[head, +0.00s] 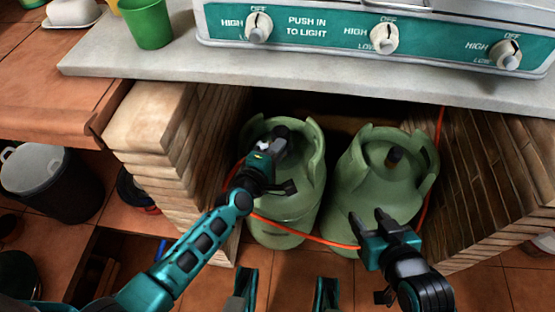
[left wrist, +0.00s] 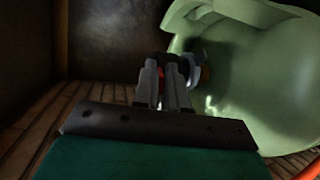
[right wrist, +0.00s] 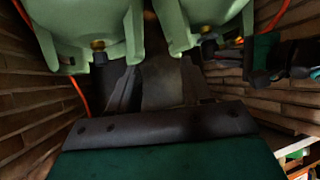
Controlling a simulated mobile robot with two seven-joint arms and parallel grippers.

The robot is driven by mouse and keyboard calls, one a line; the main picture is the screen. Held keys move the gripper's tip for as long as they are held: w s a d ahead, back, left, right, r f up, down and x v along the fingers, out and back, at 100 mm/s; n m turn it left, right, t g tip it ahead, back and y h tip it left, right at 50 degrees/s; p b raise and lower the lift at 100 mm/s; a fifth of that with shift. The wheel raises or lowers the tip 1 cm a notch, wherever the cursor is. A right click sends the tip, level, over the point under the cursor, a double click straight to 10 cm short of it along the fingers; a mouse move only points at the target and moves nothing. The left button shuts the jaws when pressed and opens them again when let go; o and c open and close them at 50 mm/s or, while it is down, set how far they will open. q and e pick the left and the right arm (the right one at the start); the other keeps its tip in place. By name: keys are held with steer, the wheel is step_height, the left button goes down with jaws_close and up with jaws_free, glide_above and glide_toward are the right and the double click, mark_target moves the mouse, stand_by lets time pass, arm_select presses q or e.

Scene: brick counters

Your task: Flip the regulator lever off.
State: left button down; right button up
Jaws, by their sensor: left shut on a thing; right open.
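Two green gas cylinders stand in the recess under the counter, the left one (head: 287,205) and the right one (head: 375,195). The dark regulator (head: 281,132) sits on top of the left cylinder, inside its collar; it shows partly in the left wrist view (left wrist: 197,68). My left gripper (head: 266,148) is at the regulator, its fingers (left wrist: 165,75) shut on what looks like its lever. A small red sliver shows between the fingers; the rest of the lever is hidden. My right gripper (head: 368,217) is open and empty, in front of the right cylinder.
An orange hose (head: 310,236) loops across the cylinders' fronts. Brick walls (head: 150,125) bound the recess on both sides. The grey counter slab (head: 150,62) above carries a stove (head: 320,25) with several knobs and a green cup (head: 148,22). A dark bucket (head: 60,195) stands at left.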

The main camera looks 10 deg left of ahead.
arm_select(q)
steer(key=f+t+b, duration=0.1)
steer(key=t+b, duration=0.1)
steer(key=b, duration=0.3)
steer(key=shift+f+m+t+h, duration=0.2)
steer(key=shift+m+t+h, duration=0.1)
steer(key=shift+m, duration=0.1)
arm_select(e)
steer(key=shift+y, duration=0.4)
steer(key=f, duration=0.1)
steer(key=a+f, duration=0.1)
steer(key=f, duration=0.1)
steer(key=shift+w+a+f, duration=0.25)
steer(key=shift+w+f, duration=0.05)
steer(key=shift+f, duration=0.05)
arm_select(q)
steer(key=shift+t, duration=0.4)
arm_select(e)
steer(key=shift+f, duration=0.1)
arm_select(q)
steer(key=c, duration=1.3)
jaws_free()
steer(key=shift+o, duration=0.2)
steer(key=shift+s, duration=0.2)
arm_select(e)
steer(key=shift+a, duration=0.1)
